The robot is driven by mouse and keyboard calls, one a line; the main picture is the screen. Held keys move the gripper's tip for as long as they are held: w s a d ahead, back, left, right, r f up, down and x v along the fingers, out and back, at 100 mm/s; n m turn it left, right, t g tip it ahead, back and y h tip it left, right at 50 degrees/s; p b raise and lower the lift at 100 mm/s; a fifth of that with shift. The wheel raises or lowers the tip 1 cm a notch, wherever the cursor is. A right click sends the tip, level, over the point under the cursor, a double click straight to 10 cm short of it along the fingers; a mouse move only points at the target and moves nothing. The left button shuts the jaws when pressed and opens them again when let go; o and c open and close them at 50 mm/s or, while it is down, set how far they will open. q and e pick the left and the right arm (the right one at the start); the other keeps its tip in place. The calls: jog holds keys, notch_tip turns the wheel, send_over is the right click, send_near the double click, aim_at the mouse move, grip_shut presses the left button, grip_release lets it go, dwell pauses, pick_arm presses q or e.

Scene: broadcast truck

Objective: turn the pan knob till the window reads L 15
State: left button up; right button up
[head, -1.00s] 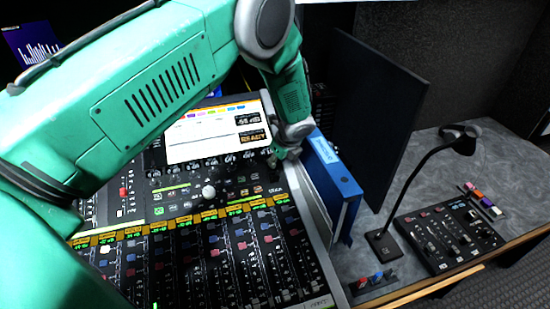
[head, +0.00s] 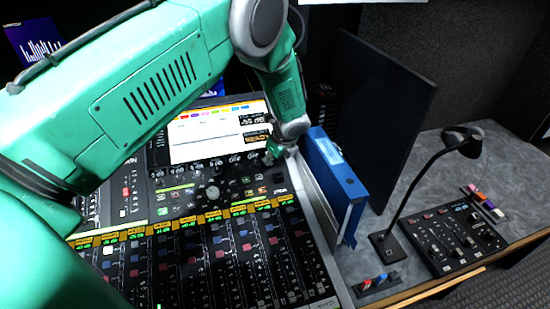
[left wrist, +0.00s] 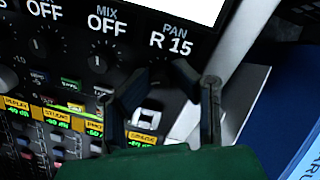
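The pan window (left wrist: 171,37) in the left wrist view reads "PAN R 15", at the right end of a row of windows reading "OFF". My left gripper (left wrist: 162,70) reaches in from below, its two dark fingers a little apart, just under that window. The pan knob is not clearly visible; the spot below its window is dark and partly covered by the fingers, so I cannot tell whether they touch it. In the head view my left gripper (head: 277,153) is small, at the right edge of the mixing console (head: 230,260). My right gripper is not in view.
A blue binder (head: 335,185) stands close to the right of my left gripper. Beyond it are a dark upright panel (head: 385,120), a desk lamp (head: 425,175) and a small control box (head: 455,235). A neighbouring knob (left wrist: 97,62) sits left of the fingers.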

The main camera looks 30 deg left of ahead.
pick_arm(q)
jog(key=shift+w+d+r, duration=0.1)
jog(key=shift+d+r, duration=0.05)
jog(key=shift+d, duration=0.2)
jog(key=shift+a, duration=0.1)
jog(key=shift+r, duration=0.3)
jog(key=v, duration=1.1)
jog(key=shift+d, duration=0.25)
jog(key=shift+a, duration=0.1)
